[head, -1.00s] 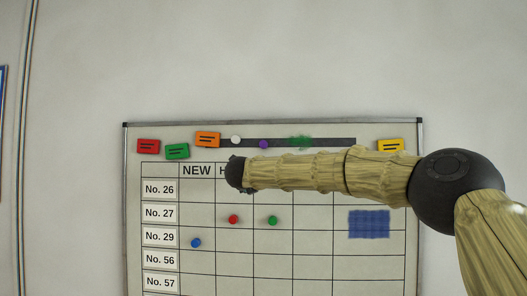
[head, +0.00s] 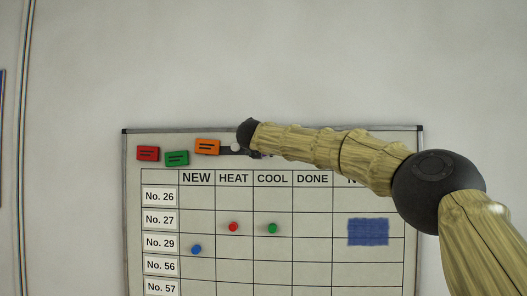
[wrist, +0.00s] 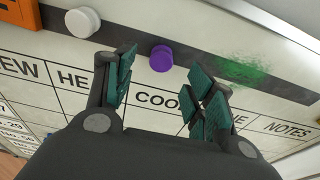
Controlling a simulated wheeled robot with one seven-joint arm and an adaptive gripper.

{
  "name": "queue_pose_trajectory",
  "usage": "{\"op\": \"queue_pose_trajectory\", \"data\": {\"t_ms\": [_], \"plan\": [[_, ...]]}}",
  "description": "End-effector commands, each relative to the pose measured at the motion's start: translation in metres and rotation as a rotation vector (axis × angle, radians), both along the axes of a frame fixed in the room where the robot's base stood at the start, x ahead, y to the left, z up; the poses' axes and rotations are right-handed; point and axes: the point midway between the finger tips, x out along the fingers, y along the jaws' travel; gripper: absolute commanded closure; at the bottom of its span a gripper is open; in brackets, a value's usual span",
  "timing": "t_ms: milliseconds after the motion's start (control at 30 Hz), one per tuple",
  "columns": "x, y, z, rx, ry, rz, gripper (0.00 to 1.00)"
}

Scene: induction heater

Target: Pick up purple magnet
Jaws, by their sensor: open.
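The purple magnet (wrist: 161,59) is a short round disc on the dark magnetic strip (wrist: 125,45) near the top of the whiteboard. In the wrist view it sits between and just beyond the fingertips of my gripper (wrist: 163,72). The gripper is open, with teal pads on either side of the magnet and nothing held. In the head view my arm and gripper (head: 251,147) cover the place of the purple magnet, so it is hidden there.
A white magnet (wrist: 83,22) is on the strip just left of the left finger. A green smudge (wrist: 242,70) lies to the right. Orange (head: 207,147), green (head: 177,158) and red (head: 148,153) cards line the board's top left. Red (head: 233,227), green (head: 272,228) and blue (head: 196,250) magnets sit in the grid.

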Motion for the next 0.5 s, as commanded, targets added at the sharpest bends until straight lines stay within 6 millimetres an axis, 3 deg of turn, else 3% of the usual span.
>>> {"op": "queue_pose_trajectory", "data": {"t_ms": [500], "plan": [[0.033, -0.006, -0.004, -0.001, 0.0, 0.0, 0.46]]}}
